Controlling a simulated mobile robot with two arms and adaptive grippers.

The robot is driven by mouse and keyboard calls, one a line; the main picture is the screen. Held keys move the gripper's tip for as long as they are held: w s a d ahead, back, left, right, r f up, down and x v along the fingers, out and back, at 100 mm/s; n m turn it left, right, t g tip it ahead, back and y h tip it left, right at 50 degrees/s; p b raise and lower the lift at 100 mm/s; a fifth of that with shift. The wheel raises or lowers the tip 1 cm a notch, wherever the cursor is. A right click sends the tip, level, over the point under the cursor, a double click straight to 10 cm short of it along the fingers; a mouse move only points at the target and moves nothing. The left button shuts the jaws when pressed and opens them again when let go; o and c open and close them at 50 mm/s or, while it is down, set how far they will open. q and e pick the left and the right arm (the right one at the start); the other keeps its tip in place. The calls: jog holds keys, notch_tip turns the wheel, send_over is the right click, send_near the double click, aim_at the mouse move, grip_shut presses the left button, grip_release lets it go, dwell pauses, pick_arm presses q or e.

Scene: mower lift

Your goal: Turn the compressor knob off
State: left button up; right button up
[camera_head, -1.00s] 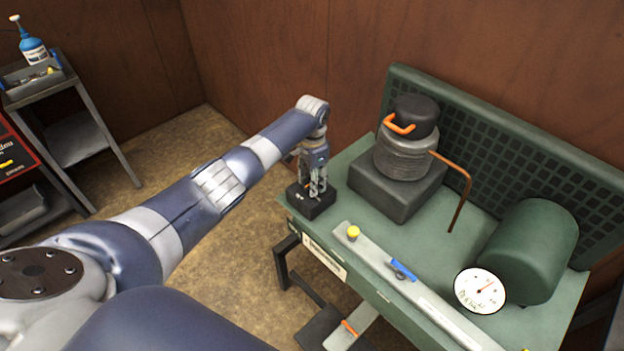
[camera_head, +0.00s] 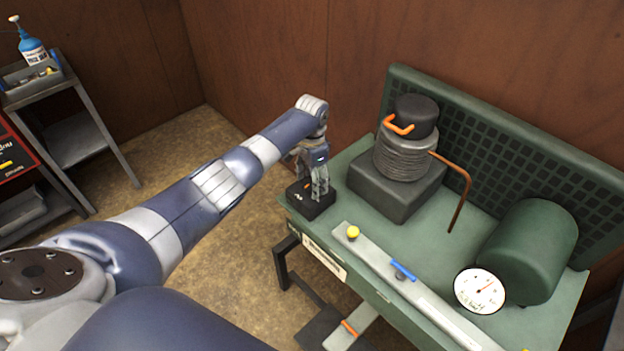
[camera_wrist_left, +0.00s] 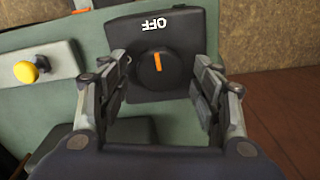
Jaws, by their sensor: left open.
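The compressor knob (camera_wrist_left: 157,68) is a round black dial with an orange mark on a black switch box (camera_wrist_left: 165,24). In the left wrist view the orange mark points up, toward the white OFF lettering. The box stands at the left corner of the green bench in the head view (camera_head: 311,207). My left gripper (camera_head: 317,196) points down over the box. Its fingers (camera_wrist_left: 162,66) are open, one on each side of the knob in the left wrist view, with gaps to it. I cannot tell their exact height above the box. My right gripper is out of view.
On the green bench (camera_head: 345,195) stand a grey pump-like unit (camera_head: 403,155) with a copper pipe, a green tank (camera_head: 532,250) and a white gauge (camera_head: 480,291). A strip with a yellow button (camera_head: 353,232) and blue lever (camera_head: 403,271) runs along the front.

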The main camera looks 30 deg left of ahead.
pick_arm(q)
notch_tip(320, 180, up, 12)
dwell(0.4)
dwell(0.3)
